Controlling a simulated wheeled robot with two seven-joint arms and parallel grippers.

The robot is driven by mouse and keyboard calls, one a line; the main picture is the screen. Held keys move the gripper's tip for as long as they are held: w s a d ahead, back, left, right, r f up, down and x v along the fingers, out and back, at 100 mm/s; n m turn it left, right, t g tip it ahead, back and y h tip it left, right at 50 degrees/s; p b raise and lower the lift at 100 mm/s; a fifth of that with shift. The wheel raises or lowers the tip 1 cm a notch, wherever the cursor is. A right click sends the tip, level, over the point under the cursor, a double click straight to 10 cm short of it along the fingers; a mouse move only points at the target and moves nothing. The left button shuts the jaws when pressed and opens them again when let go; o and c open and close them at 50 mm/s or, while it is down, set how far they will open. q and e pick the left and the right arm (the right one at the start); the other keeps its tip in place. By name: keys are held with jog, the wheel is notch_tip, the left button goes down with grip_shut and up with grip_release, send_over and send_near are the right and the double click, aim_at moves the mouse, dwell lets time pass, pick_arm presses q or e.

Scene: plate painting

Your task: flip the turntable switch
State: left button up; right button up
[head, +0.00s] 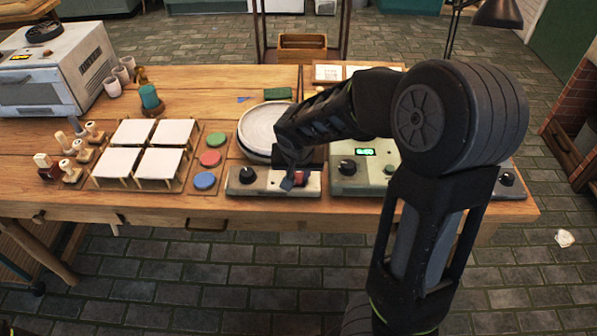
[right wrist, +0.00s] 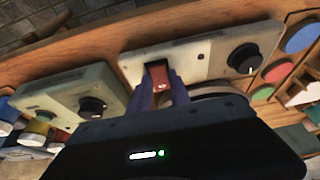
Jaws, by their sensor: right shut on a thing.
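The turntable (head: 262,130) is a pale round plate stand near the middle of the table. In front of it sits a pale control box (head: 260,189) with a black knob (head: 247,174) and a red switch (head: 301,178). My right gripper (head: 290,180) reaches down to the box from the right. In the right wrist view, the fingers of the right gripper (right wrist: 161,90) are on either side of the red switch (right wrist: 160,75) and shut on it. The arm hides part of the turntable. My left gripper is not in view.
A green box (head: 345,180) with a lit display stands right of the control box. Paint discs (head: 210,158), white tiles on stands (head: 160,163) and stamps (head: 72,172) lie left. An oven (head: 50,75) stands at the far left. The table's front edge is close.

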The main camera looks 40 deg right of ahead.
grip_shut()
